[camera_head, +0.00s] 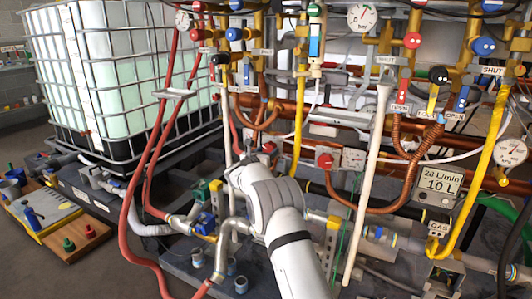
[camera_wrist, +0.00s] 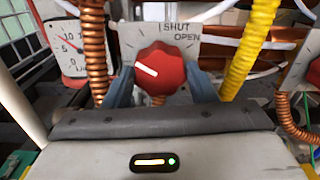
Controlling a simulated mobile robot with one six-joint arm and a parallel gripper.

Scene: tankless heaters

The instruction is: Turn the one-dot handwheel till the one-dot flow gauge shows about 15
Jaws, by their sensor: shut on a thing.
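In the wrist view a round red handwheel (camera_wrist: 160,70) with a white line sits on a pale plate (camera_wrist: 192,36) marked SHUT and OPEN. The line runs from the middle toward the upper left. My gripper (camera_wrist: 160,88) has its blue fingers on both sides of the handwheel, shut on it. A white dial gauge (camera_wrist: 72,62) with a red needle stands to the left, partly behind a copper coil; its reading is too small to tell. I cannot make out any dot marks. In the head view my gripper (camera_head: 240,172) hides the handwheel.
A second red handwheel (camera_head: 325,160) is close on the right. Copper pipes, a yellow hose (camera_head: 299,120) and a white pipe (camera_head: 367,190) crowd the area. A digital display (camera_head: 437,185) reads 28 L/min and 10 l. A caged white tank (camera_head: 125,75) stands at left.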

